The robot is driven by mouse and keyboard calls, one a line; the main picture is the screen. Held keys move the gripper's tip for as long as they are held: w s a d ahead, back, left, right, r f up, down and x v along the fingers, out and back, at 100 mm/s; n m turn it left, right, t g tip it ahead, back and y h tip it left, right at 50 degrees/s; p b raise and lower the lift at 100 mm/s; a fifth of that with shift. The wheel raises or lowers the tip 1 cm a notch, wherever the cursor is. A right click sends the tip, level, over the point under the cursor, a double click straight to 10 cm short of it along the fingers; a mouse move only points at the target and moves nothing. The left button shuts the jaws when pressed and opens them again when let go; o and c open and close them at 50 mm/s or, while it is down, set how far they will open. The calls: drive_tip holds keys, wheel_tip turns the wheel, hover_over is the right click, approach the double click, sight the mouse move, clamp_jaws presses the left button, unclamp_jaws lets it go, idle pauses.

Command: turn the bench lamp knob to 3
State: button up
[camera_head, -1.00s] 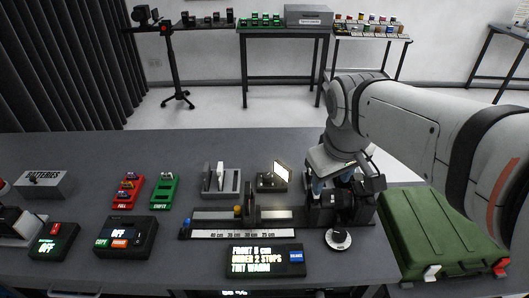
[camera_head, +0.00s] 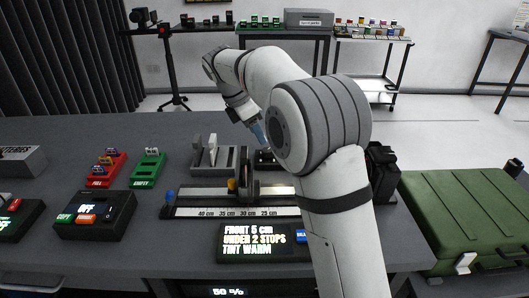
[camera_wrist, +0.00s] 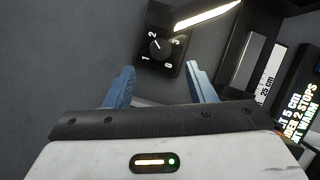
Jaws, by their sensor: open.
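The bench lamp's small black base (camera_head: 265,157) stands on the bench in the head view, largely hidden behind my arm. In the wrist view the lamp's dark knob (camera_wrist: 158,49) sits among the white marks 0, 1, 2 and 3. Its pointer seems to be near 2, but it is small. The lamp's lit bar (camera_wrist: 207,14) is beside the dial at the upper right. My gripper (camera_wrist: 160,69) is open and empty, its blue fingers apart, short of the knob and roughly lined up with it. The blue fingers also show above the lamp in the head view (camera_head: 258,131).
A ruled rail (camera_head: 230,211) with an upright slider is in front of the lamp. A display (camera_head: 262,241) reads "FRONT 5 cm, UNDER 2 STOPS, TINT WARM". A grey stand (camera_head: 207,172) is left of the lamp. A green case (camera_head: 465,215) is at the right.

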sight(264, 150)
drive_tip(key=b+x, duration=0.1)
drive_tip(key=x, duration=0.5)
drive_tip(key=shift+d+f, duration=0.2)
drive_tip(key=shift+f, duration=0.1)
drive_tip(key=c, duration=0.9)
drive_tip(key=shift+a, duration=0.15)
drive_tip(key=shift+c, duration=0.3)
drive_tip(key=shift+r, duration=0.1)
drive_tip(key=shift+p, duration=0.3)
